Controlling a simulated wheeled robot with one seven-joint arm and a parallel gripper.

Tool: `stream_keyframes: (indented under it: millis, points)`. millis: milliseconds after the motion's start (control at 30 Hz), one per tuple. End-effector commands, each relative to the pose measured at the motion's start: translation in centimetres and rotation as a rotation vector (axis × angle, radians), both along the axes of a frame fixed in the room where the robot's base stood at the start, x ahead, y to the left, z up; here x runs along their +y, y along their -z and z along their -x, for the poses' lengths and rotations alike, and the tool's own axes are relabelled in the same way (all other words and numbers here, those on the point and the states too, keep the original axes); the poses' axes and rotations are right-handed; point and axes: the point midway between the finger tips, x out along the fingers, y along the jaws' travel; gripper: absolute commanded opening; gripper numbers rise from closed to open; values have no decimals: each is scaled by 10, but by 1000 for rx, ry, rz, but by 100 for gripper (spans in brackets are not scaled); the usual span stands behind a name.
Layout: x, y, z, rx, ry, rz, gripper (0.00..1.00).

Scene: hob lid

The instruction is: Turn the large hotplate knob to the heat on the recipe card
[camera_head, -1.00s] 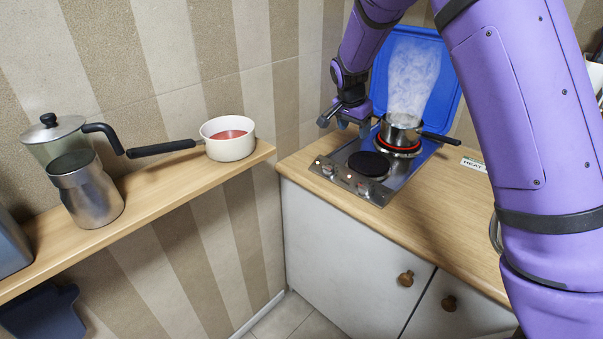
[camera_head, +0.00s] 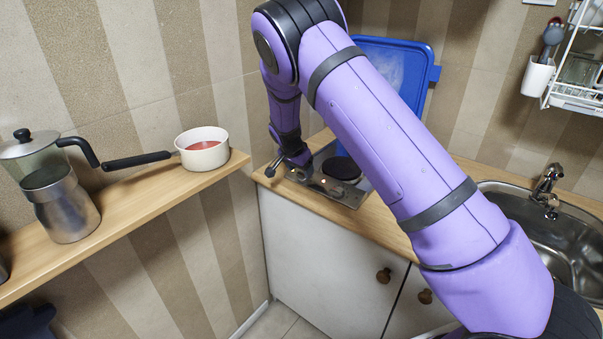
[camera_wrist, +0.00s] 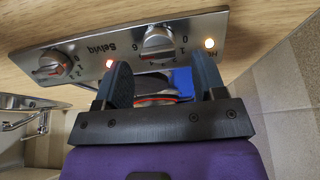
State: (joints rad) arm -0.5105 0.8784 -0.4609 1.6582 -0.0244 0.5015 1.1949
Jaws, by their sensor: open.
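In the wrist view, a steel hob panel (camera_wrist: 95,60) shows upside down with two knobs. One knob (camera_wrist: 158,42) lies just ahead of and between my fingertips. The other knob (camera_wrist: 60,66) is to the left. I cannot tell which one serves the large hotplate. My gripper (camera_wrist: 161,68) is open, and I see no contact with the knob. In the head view my gripper (camera_head: 287,165) is over the hob's front left part. A black hotplate (camera_head: 342,168) shows bare beside it. My arm hides the pot and the recipe card.
The blue hob lid (camera_head: 397,65) stands open behind. A sink (camera_head: 560,235) is at the right. A shelf (camera_head: 150,200) at the left holds a red-filled saucepan (camera_head: 203,155) and a metal pot (camera_head: 68,208). Small lamps glow on the panel in the wrist view.

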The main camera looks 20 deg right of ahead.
Motion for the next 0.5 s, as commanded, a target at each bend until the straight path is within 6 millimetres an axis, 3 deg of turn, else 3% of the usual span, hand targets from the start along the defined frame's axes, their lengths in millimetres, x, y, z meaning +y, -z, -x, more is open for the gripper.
stream_keyframes:
  millis: [200, 500]
  points:
    - [-6, 19, -5, 2, -1, 0, 64]
    - [-7, 22, -5, 0, -1, 0, 64]
